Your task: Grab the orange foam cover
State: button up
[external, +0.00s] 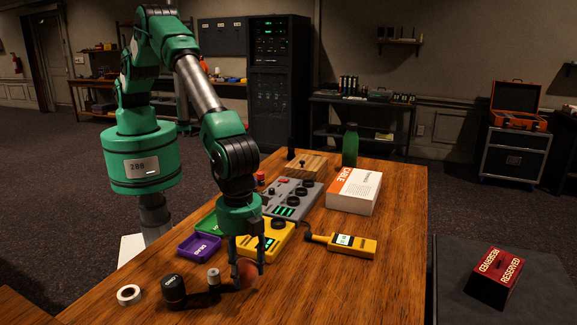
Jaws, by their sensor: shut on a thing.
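The orange foam cover (249,274) is a rounded, dull orange-red piece near the front of the wooden desk. My gripper (247,278) points down and is shut on the foam cover. Its fingers hide part of the cover. The cover is at or just above the desk top; I cannot tell whether it touches the wood.
Left of my gripper are a small grey-topped cylinder (213,277), a black cylinder (173,290) and a white tape roll (129,295). Behind are a purple tray (199,247), yellow device (277,240), yellow meter (348,243) and thick book (353,191). The desk's right front is clear.

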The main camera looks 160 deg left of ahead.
jog(key=s+d, duration=0.1)
jog(key=s, duration=0.2)
jog(key=s+d, duration=0.1)
jog(key=s, duration=0.3)
jog(key=s+d+r, duration=0.1)
jog(key=s, duration=0.2)
jog(key=shift+s, duration=0.15)
